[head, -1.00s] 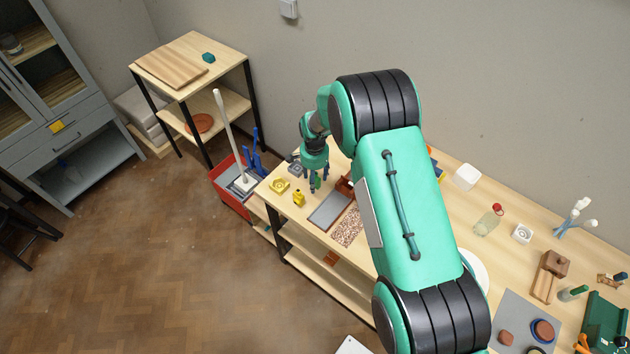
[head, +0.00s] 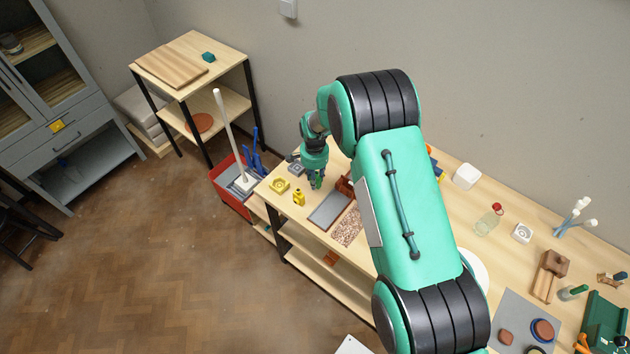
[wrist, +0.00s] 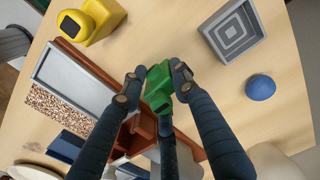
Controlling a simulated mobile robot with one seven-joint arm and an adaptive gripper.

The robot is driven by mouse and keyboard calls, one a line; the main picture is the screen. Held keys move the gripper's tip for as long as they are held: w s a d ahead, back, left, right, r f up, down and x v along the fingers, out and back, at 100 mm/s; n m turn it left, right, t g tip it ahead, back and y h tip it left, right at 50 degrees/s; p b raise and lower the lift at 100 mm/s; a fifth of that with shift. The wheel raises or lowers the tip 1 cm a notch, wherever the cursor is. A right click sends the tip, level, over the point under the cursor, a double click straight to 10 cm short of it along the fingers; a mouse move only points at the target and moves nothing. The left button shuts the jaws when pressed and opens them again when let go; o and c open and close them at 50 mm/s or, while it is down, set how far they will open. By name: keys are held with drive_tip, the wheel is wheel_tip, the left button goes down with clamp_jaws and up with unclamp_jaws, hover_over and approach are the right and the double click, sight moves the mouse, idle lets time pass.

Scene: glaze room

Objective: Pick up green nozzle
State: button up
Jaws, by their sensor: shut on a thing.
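The green nozzle (wrist: 157,88) is between the fingertips of my gripper (wrist: 155,84) in the wrist view, with a finger pad against each side. My gripper is shut on it. In the head view my gripper (head: 316,183) is low over the far left end of the workbench. The nozzle is mostly hidden by the fingers there. I cannot tell whether the nozzle still touches the bench.
A reddish-brown wooden rack (wrist: 142,128) is close beside the fingers. A small yellow bottle (head: 299,198) stands near the front edge.

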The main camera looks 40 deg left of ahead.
drive_tip(key=shift+r, duration=0.15)
drive_tip(key=shift+r, duration=0.8)
drive_tip(key=shift+s+d+r+b, duration=0.1)
drive_tip(key=shift+r+b, duration=0.35)
drive_tip(key=shift+r, duration=0.45)
drive_tip(key=s+d, duration=0.3)
drive_tip(key=d, duration=0.1)
drive_tip(key=s+d+r+b, duration=0.1)
drive_tip(key=s+d, duration=0.2)
drive_tip(key=d, duration=0.1)
drive_tip(key=s+d, duration=0.4)
drive_tip(key=shift+d+r+b, duration=0.1)
drive_tip(key=shift+r+b, duration=0.05)
drive_tip(key=shift+b, duration=0.25)
